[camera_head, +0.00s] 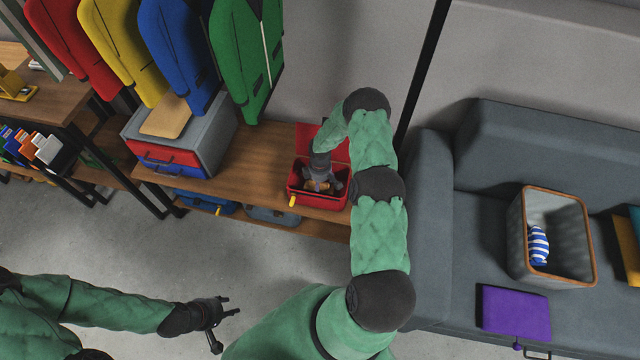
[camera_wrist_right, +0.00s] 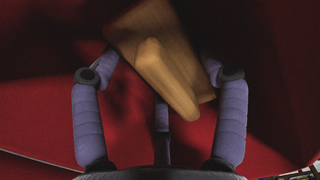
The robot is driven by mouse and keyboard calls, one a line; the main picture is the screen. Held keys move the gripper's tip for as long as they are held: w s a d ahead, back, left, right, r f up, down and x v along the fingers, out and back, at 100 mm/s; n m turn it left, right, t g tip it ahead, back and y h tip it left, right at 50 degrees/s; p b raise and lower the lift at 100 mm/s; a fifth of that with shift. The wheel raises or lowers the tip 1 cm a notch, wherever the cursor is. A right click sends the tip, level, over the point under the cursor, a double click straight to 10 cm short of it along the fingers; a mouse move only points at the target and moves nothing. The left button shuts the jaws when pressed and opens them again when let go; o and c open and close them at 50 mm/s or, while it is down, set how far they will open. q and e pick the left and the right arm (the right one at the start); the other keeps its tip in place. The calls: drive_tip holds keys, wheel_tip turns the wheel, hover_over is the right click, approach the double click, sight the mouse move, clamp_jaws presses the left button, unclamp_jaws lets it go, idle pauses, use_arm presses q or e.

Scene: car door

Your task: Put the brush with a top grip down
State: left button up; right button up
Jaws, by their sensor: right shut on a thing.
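The brush (camera_wrist_right: 168,72) is a wooden piece with a raised handle. In the right wrist view it lies between the fingers of my right gripper (camera_wrist_right: 155,75), over a dark red surface. In the head view my right gripper (camera_head: 320,180) reaches down into the open red box (camera_head: 294,188) on the wooden shelf, and a bit of tan wood shows below it. The gripper is shut on the brush. Whether the brush touches the box floor cannot be told. My left gripper (camera_head: 218,312) is open and empty above the floor at the lower left.
A red and grey case (camera_head: 215,140) stands on the shelf (camera_head: 265,165) left of the red box. Jackets hang above. A grey sofa (camera_head: 430,180) at the right holds a basket (camera_head: 575,235) and a purple item (camera_head: 514,312).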

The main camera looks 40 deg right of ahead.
drive_tip(key=shift+f, duration=0.2)
drive_tip(key=o, duration=1.1)
drive_tip(key=shift+r, duration=0.1)
